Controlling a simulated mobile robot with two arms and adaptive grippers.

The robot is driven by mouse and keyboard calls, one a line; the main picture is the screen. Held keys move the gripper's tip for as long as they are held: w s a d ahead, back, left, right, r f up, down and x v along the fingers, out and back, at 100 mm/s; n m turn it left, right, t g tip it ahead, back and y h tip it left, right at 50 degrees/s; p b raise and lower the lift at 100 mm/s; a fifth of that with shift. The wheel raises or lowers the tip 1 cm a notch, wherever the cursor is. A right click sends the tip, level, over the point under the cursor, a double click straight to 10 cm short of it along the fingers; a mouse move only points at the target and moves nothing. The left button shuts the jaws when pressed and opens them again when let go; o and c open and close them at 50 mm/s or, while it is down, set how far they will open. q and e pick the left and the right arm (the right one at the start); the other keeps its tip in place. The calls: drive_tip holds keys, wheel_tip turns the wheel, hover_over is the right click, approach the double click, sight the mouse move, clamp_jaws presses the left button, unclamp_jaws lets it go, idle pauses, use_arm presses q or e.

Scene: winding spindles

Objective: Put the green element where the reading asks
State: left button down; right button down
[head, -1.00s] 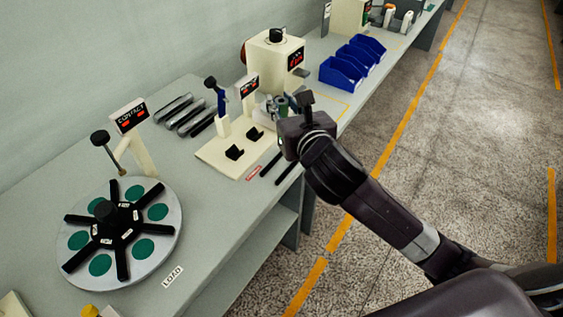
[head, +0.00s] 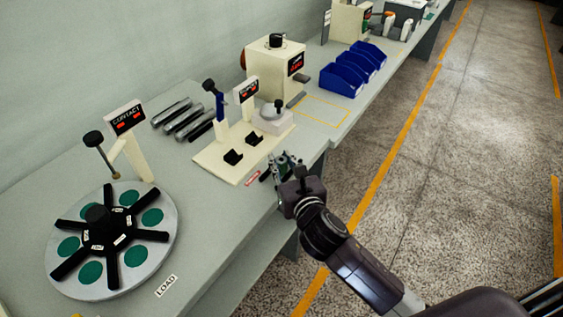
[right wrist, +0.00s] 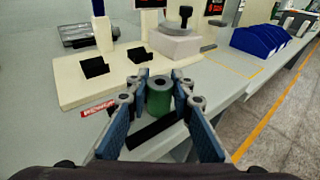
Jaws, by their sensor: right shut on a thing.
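The green element (right wrist: 159,98) is a short upright cylinder with a dark hole in its top, seen in the right wrist view. My right gripper (right wrist: 160,102) is shut on it, with fingers on both sides. In the head view my right gripper (head: 285,166) is at the bench's front edge, right of the cream base plate (head: 208,160); the element is hardly visible there. Another display (head: 125,118) says CONTACT above red marks. My left gripper is not in view.
The plate carries two black cradles (head: 233,157) and a pale block (head: 273,121) with a dark knob. A round turntable (head: 155,245) with green spots and black arms stands at left, near a LOAD label (head: 166,286). Blue bins (head: 342,79) stand beyond a bare yellow-outlined area (head: 326,110).

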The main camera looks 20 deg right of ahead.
drive_tip(key=c, duration=1.7)
unclamp_jaws()
drive_tip(key=v, duration=1.2)
drive_tip(key=shift+b, duration=0.3)
